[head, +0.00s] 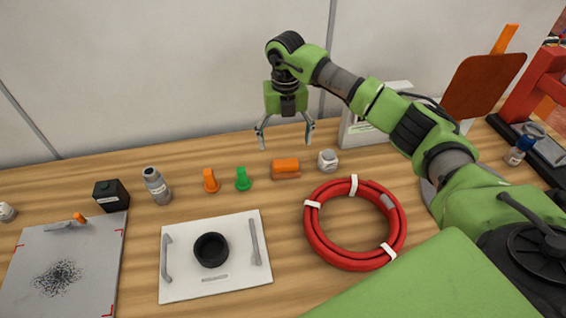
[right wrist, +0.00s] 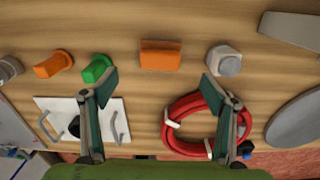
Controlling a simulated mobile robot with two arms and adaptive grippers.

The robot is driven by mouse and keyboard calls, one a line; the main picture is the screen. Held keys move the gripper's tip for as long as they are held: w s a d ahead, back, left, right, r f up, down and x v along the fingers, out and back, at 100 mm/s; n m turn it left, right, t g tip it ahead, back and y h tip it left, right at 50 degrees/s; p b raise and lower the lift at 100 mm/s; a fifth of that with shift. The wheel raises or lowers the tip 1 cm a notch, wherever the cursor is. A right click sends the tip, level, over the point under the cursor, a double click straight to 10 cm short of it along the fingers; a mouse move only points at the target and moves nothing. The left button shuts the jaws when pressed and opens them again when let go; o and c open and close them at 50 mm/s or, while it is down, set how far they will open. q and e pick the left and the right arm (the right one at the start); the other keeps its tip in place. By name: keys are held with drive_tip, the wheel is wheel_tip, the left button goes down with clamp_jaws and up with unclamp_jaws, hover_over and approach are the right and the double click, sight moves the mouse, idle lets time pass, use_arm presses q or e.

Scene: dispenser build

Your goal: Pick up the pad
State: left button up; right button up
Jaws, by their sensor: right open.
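A small orange block (head: 286,168), which I take to be the pad, lies on the wooden table near the back, between a green knob and a small white-grey piece. It also shows in the right wrist view (right wrist: 160,55), ahead of and between the fingers. My right gripper (head: 286,137) is open and empty, pointing down above and behind the block, apart from it. Its two spread fingers show in the right wrist view (right wrist: 161,85). My left gripper is not in view.
A green knob (head: 243,180) and orange knob (head: 210,181) stand left of the block, the white-grey piece (head: 328,161) right. In front are a red hose coil (head: 320,237) and a white handled plate (head: 238,283). A grey bottle (head: 157,186) stands left; a wall is behind.

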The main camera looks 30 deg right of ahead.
sight(286, 162)
wheel_tip(286, 162, down, 4)
drive_tip(key=shift+f+p, duration=0.1)
drive_tip(key=shift+p, duration=0.2)
drive_tip(key=shift+f, duration=0.5)
drive_tip(key=f, duration=0.1)
drive_tip(key=f+p, duration=0.1)
drive_tip(key=f, duration=0.1)
drive_tip(key=f+p, duration=0.1)
drive_tip(key=shift+s+f, duration=0.2)
drive_tip(key=shift+s, duration=0.15)
drive_tip(key=shift+w+f, duration=0.1)
drive_tip(key=shift+f, duration=0.15)
drive_tip(key=c, duration=1.2)
